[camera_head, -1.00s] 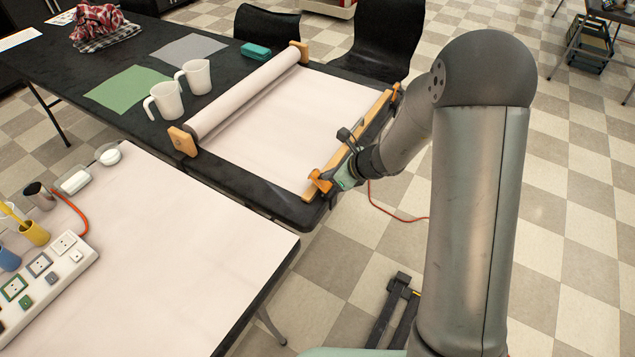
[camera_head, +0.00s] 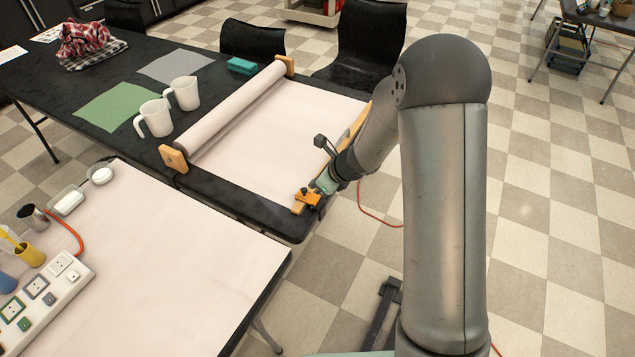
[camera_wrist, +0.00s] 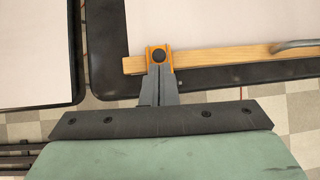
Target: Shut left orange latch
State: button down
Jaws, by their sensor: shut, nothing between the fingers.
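The left orange latch (camera_head: 308,197) is at the near end of the wooden bar along the paper's edge. In the wrist view the orange latch (camera_wrist: 148,52) has a dark round knob and lies across the bar near its left end. My gripper (camera_wrist: 158,88) is shut and empty, its fingertips right at the latch's near side; I cannot tell whether they touch it. In the head view my gripper (camera_head: 322,187) is beside the latch, partly hidden by my arm. The wooden bar (camera_wrist: 218,56) runs right from the latch; its far part is hidden by my arm in the head view.
A grey metal handle (camera_wrist: 298,45) sits on the bar at the right. The paper roll (camera_head: 235,110) lies across the black table, with two white mugs (camera_head: 157,118) beyond it. A paper-covered table (camera_head: 150,260) stands nearer. Open floor lies to the right.

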notch_tip(320, 180, up, 14)
jog(key=s+p, duration=0.1)
jog(key=p, duration=0.3)
jog(key=shift+s+d+p, duration=0.15)
jog(key=shift+d+p, duration=0.05)
jog(key=shift+p, duration=0.1)
jog(key=s+d+r+n+g+h, duration=0.1)
jog(key=s+d+n, duration=0.3)
jog(key=s+n, duration=0.4)
jog(key=s+d+r+n+g+h, duration=0.1)
jog(key=s+d+r+n+h, duration=0.2)
jog(key=s+n, duration=0.5)
jog(key=s+d+r+n+g+h, duration=0.1)
jog(key=s+d+n, duration=0.5)
jog(key=s, duration=0.7)
notch_tip(320, 180, up, 3)
jog(key=shift+f+n+g+h, duration=0.15)
jog(key=shift+n+g+h, duration=0.15)
jog(key=shift+n+h, duration=0.55)
